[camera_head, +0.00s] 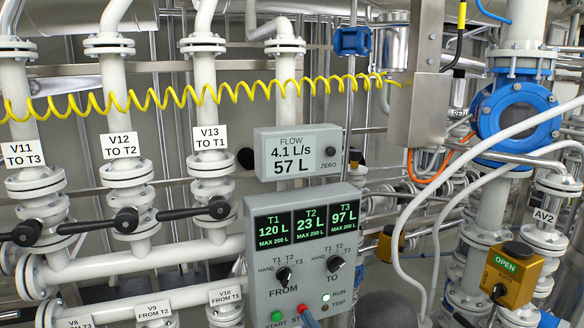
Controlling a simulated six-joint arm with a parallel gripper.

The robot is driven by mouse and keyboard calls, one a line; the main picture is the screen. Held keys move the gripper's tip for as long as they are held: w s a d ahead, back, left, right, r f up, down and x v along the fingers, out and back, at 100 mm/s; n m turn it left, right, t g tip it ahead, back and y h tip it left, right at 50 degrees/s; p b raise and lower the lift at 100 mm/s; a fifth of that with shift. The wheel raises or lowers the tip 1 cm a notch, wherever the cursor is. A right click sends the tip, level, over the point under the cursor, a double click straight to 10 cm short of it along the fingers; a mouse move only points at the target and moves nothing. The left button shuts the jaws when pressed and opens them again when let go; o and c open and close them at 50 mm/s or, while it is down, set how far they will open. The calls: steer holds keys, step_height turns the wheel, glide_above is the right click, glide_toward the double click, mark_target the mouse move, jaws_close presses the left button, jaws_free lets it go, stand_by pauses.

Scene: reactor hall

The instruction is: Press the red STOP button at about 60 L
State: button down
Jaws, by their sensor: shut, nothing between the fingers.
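The grey control panel (256,262) stands low in the middle of the view. Its green START button (277,317) shows at the bottom edge. The STOP label (296,322) is partly covered. The flow meter (265,150) above reads 4.1 L/s and 57 L. The tank display (302,225) reads T1 120 L, T2 23 L, T3 97 L.
The FROM knob (284,275) and TO knob (334,263) sit above the buttons. Valve handles (190,212) and white pipes stand left. White hoses (398,240) and a yellow OPEN actuator (510,275) are on the right.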

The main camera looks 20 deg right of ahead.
steer(key=shift+w, duration=0.45)
steer(key=shift+s, duration=0.15)
steer(key=s+b, duration=0.1)
steer(key=s, duration=0.5)
steer(key=shift+s, duration=0.4)
stand_by(0.6)
steer(key=s+a+f+m+g+h, duration=0.1)
steer(key=s+a+f+m+g, duration=0.4)
steer(key=g, duration=0.4)
steer(key=s+a+m+g, duration=0.1)
steer(key=s+a+g, duration=0.2)
steer(key=s, duration=0.3)
steer(key=s+a+r+m+g, duration=0.1)
steer(key=s+a+g, duration=0.2)
steer(key=s, duration=0.3)
steer(key=s+a+m+g+y, duration=0.1)
steer(key=s+a+m+g, duration=0.1)
steer(key=s, duration=0.5)
steer(key=shift+a+r+g+p, duration=0.2)
steer(key=shift+a+g+p, duration=0.25)
steer(key=shift+a, duration=0.3)
